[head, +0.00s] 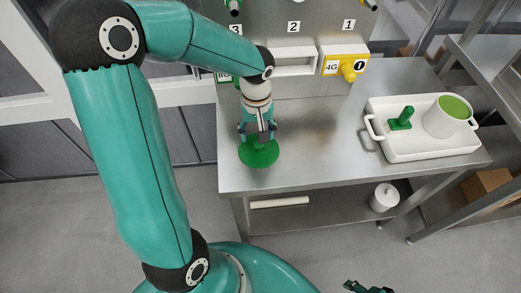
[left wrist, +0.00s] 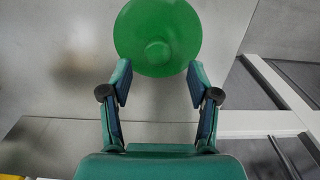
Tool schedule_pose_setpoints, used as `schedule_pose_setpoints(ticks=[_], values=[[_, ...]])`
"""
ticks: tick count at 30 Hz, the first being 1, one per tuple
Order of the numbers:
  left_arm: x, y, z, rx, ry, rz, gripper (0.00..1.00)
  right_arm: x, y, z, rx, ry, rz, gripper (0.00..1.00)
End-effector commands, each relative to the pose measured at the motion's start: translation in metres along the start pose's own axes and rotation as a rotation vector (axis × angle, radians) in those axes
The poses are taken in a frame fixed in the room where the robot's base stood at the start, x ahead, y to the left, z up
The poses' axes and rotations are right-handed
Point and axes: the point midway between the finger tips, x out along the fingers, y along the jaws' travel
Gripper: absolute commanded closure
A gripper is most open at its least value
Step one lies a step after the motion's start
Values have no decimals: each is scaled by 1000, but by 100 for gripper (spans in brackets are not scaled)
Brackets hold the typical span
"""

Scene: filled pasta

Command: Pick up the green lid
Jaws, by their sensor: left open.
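The green lid (head: 258,154) is a round disc with a knob, lying on the steel table near its left front edge. In the left wrist view the lid (left wrist: 158,22) is ahead of the fingers, with its knob (left wrist: 157,52) centred between their lines. My left gripper (head: 258,132) is above the lid and its fingers cover part of it. In the left wrist view the left gripper (left wrist: 158,85) is open with nothing between its fingers. My right gripper (head: 368,288) shows only partly at the bottom edge of the head view.
A white tray (head: 430,149) on the table's right holds a white pot (head: 440,122) with green inside and a green handled tool (head: 402,120). A yellow knob unit (head: 343,66) and a white slotted holder (head: 293,60) are at the back. A white jar (head: 384,197) stands on the lower shelf.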

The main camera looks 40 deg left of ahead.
Motion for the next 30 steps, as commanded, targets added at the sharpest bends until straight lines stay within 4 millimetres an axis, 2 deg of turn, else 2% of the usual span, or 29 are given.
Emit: schedule_pose_setpoints(ticks=[9,18,20,27,28,30], values=[[42,2,2,-1,-3,-2,39,-4,-2,0,0,0,0,45],[47,2,2,0,-1,0,39,-4,-2,0,0,0,0,45],[47,2,2,-1,-1,0,48,-4,-2,0,0,0,0,45],[47,2,2,-1,-1,0,88,-4,-2,0,0,0,0,45],[47,2,2,-1,-1,0,92,-4,-2,0,0,0,0,45],[47,2,2,-1,-1,0,92,-4,-2,0,0,0,0,45]])
